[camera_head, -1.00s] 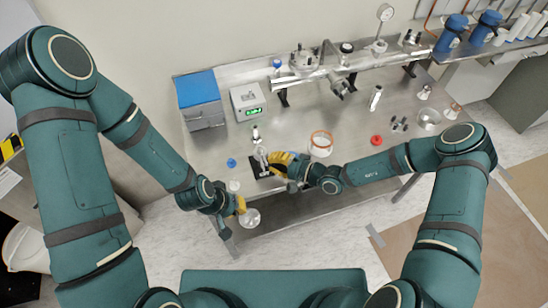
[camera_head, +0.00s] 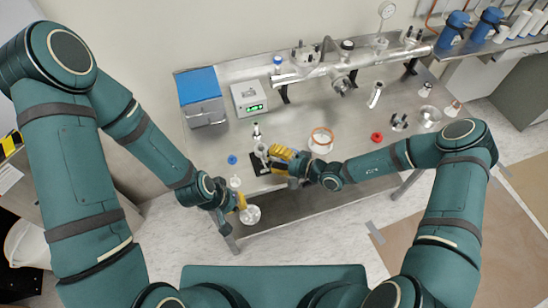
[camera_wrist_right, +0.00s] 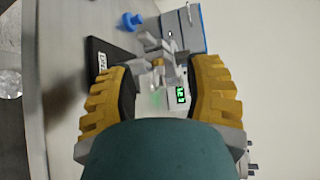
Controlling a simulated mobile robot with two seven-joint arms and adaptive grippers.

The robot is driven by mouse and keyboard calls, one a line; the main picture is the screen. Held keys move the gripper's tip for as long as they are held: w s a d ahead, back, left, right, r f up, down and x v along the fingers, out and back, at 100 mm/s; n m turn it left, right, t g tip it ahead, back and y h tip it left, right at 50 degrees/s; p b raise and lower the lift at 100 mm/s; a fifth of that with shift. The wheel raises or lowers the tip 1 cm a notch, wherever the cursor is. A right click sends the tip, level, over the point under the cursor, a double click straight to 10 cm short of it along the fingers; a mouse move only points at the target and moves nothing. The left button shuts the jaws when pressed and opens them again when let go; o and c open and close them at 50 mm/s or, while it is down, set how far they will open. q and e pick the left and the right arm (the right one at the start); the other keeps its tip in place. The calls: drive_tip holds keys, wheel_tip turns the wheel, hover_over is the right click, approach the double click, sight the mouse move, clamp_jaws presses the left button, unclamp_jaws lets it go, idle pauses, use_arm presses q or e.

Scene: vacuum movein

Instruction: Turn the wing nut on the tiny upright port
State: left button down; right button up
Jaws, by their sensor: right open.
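The tiny upright port (camera_head: 261,149) is a small grey metal fitting standing on a black plate (camera_head: 258,170) near the bench's front edge. In the right wrist view a grey metal fitting (camera_wrist_right: 152,43) shows beyond and between my yellow fingers; its wing nut is too small to make out clearly. My right gripper (camera_head: 276,154) is just right of the port, and it also shows open in the right wrist view (camera_wrist_right: 162,70). I cannot tell whether a finger touches the metal. My left gripper (camera_head: 241,201) is at the front edge, away from the port; its jaw state is unclear.
A blue-lidded box (camera_head: 201,98) and a display unit (camera_head: 249,99) stand behind. A round clear dish (camera_head: 321,140) is close right of the right gripper. A blue cap (camera_head: 232,160) lies left of the plate, a red ring (camera_head: 377,137) farther right.

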drive_tip(key=v, duration=1.1)
drive_tip(key=shift+s+d+r, duration=0.15)
drive_tip(key=shift+s+d, duration=0.1)
drive_tip(key=shift+d, duration=0.1)
